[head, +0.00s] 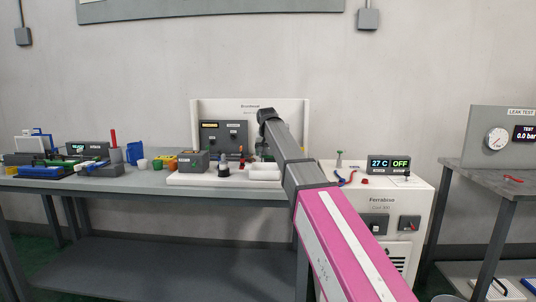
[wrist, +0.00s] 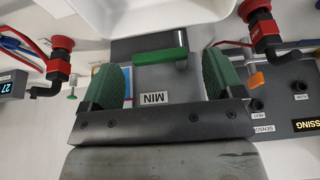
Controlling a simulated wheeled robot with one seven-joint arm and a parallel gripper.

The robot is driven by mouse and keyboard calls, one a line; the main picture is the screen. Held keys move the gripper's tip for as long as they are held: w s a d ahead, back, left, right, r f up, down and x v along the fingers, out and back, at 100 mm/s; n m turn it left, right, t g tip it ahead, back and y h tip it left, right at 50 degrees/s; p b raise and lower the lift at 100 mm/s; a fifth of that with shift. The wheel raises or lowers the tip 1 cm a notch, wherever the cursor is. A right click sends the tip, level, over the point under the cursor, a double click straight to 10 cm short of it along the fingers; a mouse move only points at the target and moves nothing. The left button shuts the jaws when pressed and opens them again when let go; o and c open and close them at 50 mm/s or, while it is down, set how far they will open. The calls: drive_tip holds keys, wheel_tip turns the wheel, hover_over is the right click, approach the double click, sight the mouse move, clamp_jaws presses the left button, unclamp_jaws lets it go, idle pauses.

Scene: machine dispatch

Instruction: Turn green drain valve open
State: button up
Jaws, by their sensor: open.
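My gripper (wrist: 166,66) is open, with one green-padded finger to the left of the handle and one to the right. I see no clear contact, and how far the fingertips stand from it is hard to tell. In the head view I cannot make out the handle or my gripper behind my arm.
Red-knobbed fittings (wrist: 61,52) (wrist: 262,24) flank the panel, with red and blue hoses at left. A small green-topped fitting (wrist: 72,93) is at left.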

drive_tip(key=shift+w+f, duration=0.15)
drive_tip(key=shift+f, duration=0.2)
drive_tip(key=shift+c, duration=0.3)
drive_tip(key=c, duration=0.9)
drive_tip(key=shift+o, duration=0.2)
